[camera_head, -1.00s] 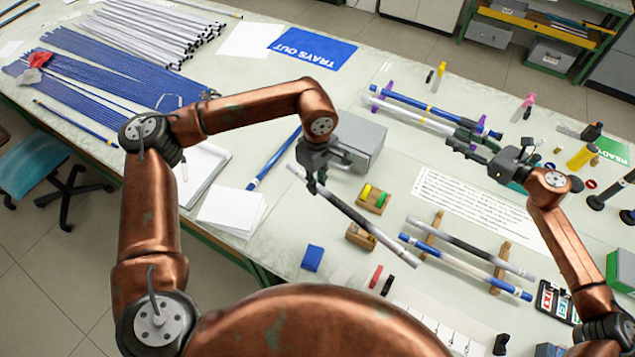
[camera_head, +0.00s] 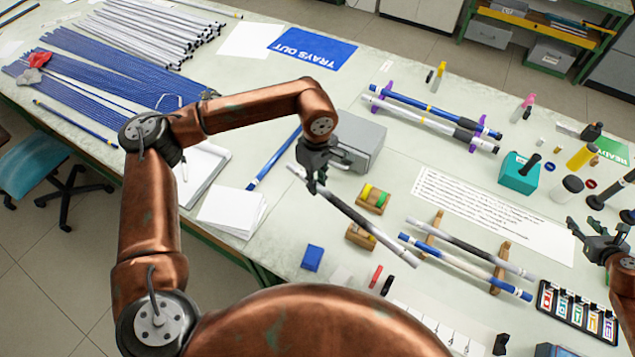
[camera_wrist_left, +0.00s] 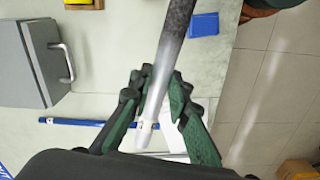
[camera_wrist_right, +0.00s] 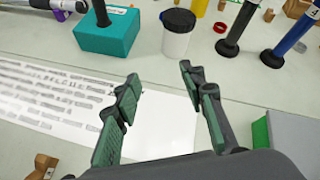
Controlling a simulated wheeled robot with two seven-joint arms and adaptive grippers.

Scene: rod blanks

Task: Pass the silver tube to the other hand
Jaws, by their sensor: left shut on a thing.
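The silver tube (camera_head: 356,217) has white ends and a dark grey middle. My left gripper (camera_head: 315,182) is shut on it near its upper-left end and holds it slanting down to the right above the table. In the left wrist view the tube (camera_wrist_left: 173,45) passes between the green-padded fingers (camera_wrist_left: 158,105), its white end just past them. My right gripper (camera_head: 599,236) is at the right side of the table, far from the tube. In the right wrist view its fingers (camera_wrist_right: 160,85) are spread with nothing between them.
A wooden rack (camera_head: 499,268) holds a grey-white rod and a blue-white rod right of the tube. Purple stands (camera_head: 479,122) hold more rods behind. A grey box (camera_head: 361,143) stands behind my left gripper.

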